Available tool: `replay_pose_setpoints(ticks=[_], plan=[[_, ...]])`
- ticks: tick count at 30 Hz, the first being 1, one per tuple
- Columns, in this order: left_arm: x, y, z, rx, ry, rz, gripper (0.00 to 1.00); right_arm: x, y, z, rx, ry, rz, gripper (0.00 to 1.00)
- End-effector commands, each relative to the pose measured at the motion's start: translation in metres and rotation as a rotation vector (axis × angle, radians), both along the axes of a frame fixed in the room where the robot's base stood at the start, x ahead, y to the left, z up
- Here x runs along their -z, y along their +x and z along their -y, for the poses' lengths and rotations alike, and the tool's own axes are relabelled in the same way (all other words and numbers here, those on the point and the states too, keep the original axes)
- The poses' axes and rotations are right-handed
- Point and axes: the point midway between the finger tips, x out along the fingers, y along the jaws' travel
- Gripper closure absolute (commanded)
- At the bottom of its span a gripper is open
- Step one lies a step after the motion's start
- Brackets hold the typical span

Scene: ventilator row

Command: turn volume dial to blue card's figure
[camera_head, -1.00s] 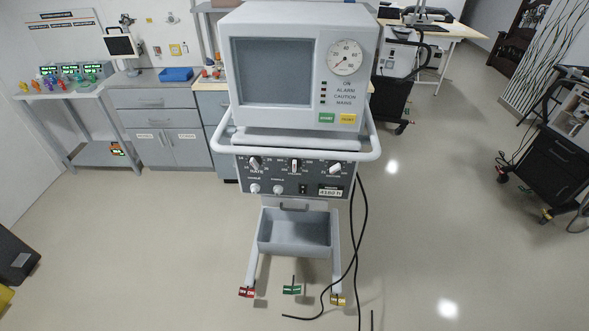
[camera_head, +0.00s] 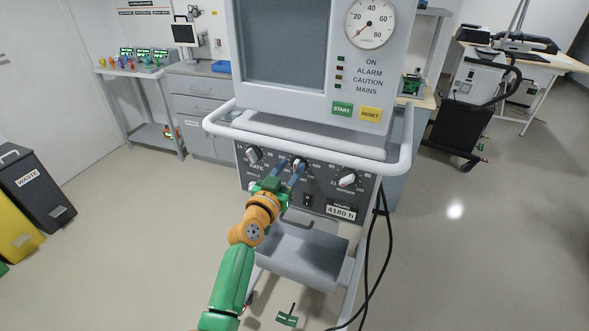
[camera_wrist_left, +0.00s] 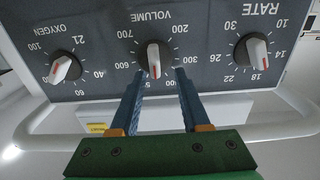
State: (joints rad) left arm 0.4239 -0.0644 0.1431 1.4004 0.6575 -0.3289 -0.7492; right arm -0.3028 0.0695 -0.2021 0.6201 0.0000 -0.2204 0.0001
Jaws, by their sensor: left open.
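The volume dial (camera_wrist_left: 154,60), a pale knob with a red line, is the middle one of three on the dark ventilator panel (camera_head: 328,200). It also shows in the head view (camera_head: 299,164), partly behind the fingertips. In the upside-down wrist view its red line runs nearly straight up and down the picture. Scale figures from 200 to 700 ring it; those near the fingers are partly covered. My left gripper (camera_wrist_left: 160,78) is open, its blue fingertips at either side of the dial's lower edge; contact cannot be told. It also shows in the head view (camera_head: 289,167). No blue card is recognisable.
The rate dial (camera_wrist_left: 252,50) and oxygen dial (camera_wrist_left: 65,67) flank the volume dial. A white rail (camera_head: 310,145) runs above the panel in front of the ventilator. A grey tray (camera_head: 305,255) hangs below.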

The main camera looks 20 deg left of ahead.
Motion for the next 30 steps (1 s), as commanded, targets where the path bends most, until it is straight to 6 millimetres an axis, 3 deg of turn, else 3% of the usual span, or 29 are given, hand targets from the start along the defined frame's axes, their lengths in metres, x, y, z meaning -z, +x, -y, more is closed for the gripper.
replay_pose_setpoints(ticks=[11,12,17,30], plan=[[0.0008,0.0110,0.0013,0.000,0.001,-0.002,0.54,0.0024,0.0011,0.0052,-0.001,-0.008,0.002,0.50],[0.0008,0.0110,0.0013,0.000,0.001,-0.002,0.56,0.0023,0.0012,0.0054,-0.001,-0.009,0.002,0.50],[0.0011,0.0109,0.0013,0.000,0.001,-0.003,1.00,0.0023,0.0016,0.0062,-0.001,-0.010,0.002,0.50],[0.0013,0.0108,0.0006,0.000,-0.040,-0.007,1.00,0.0022,0.0022,0.0080,-0.001,-0.013,0.004,0.50]])
